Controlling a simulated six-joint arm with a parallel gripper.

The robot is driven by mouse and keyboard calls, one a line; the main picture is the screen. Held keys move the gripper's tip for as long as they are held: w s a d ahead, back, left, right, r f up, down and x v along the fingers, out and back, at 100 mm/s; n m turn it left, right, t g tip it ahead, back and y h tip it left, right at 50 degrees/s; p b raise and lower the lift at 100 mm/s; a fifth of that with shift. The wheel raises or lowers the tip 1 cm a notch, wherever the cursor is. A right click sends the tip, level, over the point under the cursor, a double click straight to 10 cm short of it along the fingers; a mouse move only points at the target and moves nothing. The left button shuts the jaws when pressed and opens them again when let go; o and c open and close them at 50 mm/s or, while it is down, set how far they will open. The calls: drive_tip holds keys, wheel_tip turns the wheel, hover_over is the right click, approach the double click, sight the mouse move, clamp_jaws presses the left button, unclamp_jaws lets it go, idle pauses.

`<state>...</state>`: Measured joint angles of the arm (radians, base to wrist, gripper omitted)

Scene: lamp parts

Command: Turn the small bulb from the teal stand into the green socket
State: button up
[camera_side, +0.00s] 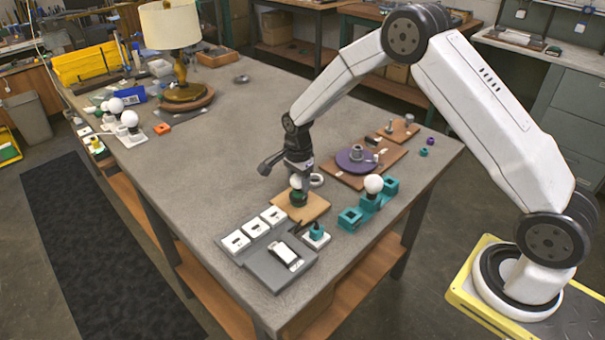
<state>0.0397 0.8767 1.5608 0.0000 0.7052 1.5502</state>
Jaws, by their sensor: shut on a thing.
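My gripper (299,178) points down over the tan wooden board (312,208) near the front of the table. It is shut on the small white bulb (295,181). The bulb sits at the green socket (298,198) on that board; I cannot tell how deep it is in the socket. The teal stand (350,218) is to the right of the board. It has several square holders, and another white bulb (373,183) stands in its middle one. The fingertips are partly hidden against the bulb.
A grey tray with white switches (256,228) lies in front left. A teal-topped part (316,233) stands beside it. A purple disc (356,160) on a board is behind right. A lamp (172,30) and several bulbs (129,118) are far left. The table's middle is clear.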

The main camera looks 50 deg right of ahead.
drive_tip(key=shift+w+m, duration=0.1)
drive_tip(key=shift+m, duration=1.2)
drive_tip(key=shift+m, duration=0.3)
drive_tip(key=m, duration=0.4)
drive_tip(key=o, duration=1.1)
drive_tip(key=shift+r, duration=0.1)
drive_tip(key=shift+r, duration=3.8)
